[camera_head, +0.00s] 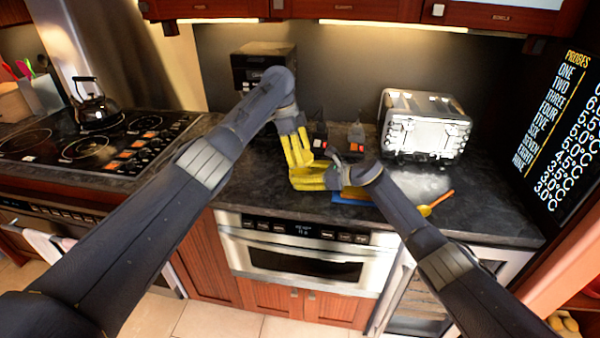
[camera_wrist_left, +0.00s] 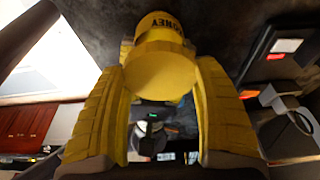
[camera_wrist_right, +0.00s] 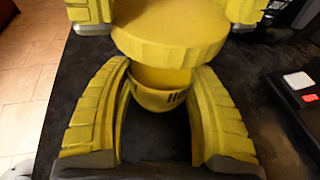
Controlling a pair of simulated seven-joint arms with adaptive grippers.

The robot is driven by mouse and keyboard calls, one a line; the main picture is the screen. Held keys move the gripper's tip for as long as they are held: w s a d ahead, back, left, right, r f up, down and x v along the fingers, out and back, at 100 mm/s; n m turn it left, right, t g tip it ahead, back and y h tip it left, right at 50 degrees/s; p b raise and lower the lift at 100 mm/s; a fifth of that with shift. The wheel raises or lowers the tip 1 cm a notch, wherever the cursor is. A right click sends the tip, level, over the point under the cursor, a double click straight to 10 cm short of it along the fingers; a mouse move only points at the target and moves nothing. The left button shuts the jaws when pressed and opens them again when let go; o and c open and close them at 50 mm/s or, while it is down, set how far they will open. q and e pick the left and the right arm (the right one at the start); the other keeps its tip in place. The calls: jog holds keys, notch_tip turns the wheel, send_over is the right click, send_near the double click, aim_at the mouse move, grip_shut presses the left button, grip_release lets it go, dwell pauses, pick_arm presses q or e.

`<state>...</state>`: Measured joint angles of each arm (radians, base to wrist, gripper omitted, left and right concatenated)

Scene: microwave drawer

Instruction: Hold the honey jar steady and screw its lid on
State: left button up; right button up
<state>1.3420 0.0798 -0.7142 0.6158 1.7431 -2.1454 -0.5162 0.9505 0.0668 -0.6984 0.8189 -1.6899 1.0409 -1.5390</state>
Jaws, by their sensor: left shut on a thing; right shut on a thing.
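My left gripper (camera_head: 297,148) is shut on the round yellow lid (camera_wrist_left: 160,75), which sits between its fingers in the left wrist view. My right gripper (camera_head: 315,180) comes in lower, from the right, and is shut on the yellow honey jar (camera_wrist_right: 160,97), which carries dark lettering. The lid (camera_wrist_right: 170,32) also shows in the right wrist view, above the jar and covering part of its upper edge. The jar (camera_wrist_left: 160,25) shows beyond the lid in the left wrist view. I cannot tell whether lid and jar touch. The fingers hide both in the head view.
A silver toaster (camera_head: 425,128) stands at the back right of the dark counter (camera_head: 480,215). A stove with a kettle (camera_head: 95,108) is at the left.

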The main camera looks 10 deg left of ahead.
pick_arm(q)
jog(key=o, duration=1.2)
jog(key=shift+d, duration=0.1)
jog(key=shift+o, duration=0.2)
jog(key=n+t, duration=0.1)
jog(key=n, duration=0.3)
jog(key=shift+n+t+y, duration=0.4)
jog(key=shift+n+t, duration=0.3)
jog(key=shift+n, duration=2)
jog(key=n+y, duration=0.1)
jog(key=n, duration=0.3)
jog(key=shift+t, duration=0.4)
jog(key=shift+n+y, duration=0.6)
jog(key=shift+n, duration=1.9)
